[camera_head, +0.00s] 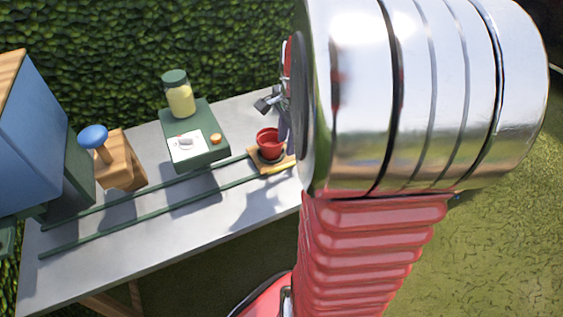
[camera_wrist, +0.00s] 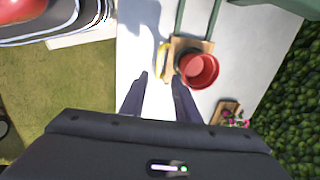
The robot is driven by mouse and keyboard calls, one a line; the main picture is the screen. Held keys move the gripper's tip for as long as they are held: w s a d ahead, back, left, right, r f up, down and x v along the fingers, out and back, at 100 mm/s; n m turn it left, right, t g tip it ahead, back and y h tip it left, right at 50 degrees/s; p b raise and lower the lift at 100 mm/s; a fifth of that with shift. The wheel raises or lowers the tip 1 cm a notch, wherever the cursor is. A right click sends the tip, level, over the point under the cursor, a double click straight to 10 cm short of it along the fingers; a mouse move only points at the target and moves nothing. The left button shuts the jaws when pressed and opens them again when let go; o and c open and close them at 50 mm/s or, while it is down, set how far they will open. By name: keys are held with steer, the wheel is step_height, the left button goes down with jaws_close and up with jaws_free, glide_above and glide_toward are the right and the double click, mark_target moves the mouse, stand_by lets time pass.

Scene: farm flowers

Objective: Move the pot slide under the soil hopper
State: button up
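The pot slide (camera_head: 284,168) is a small wooden board at the right end of two green rails, with a red pot (camera_head: 269,142) upright on it. In the wrist view the slide (camera_wrist: 205,46) carries the red pot (camera_wrist: 199,70) and has a yellow handle (camera_wrist: 163,55) along one edge. My gripper (camera_wrist: 160,74) is open, its two dark fingers apart. The handle appears just ahead of the gap between the fingertips; contact cannot be told. In the head view my arm hides most of my gripper. The soil hopper (camera_head: 38,140) is the blue box at the far left.
The green rails (camera_head: 150,205) run along the grey table (camera_head: 180,235) toward the hopper. Behind them stand a wooden block with a blue knob (camera_head: 93,137) and a green tray (camera_head: 208,157) with a jar (camera_head: 178,95). A flower box (camera_wrist: 229,115) lies beyond the pot.

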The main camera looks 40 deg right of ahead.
mark_target(283, 167)
steer(key=f, duration=0.3)
steer(key=w+f, duration=0.1)
steer(key=f, duration=0.3)
steer(key=w+f, duration=0.1)
steer(key=f, duration=0.3)
steer(key=shift+d, duration=0.3)
jaws_close()
steer(key=shift+r, duration=0.1)
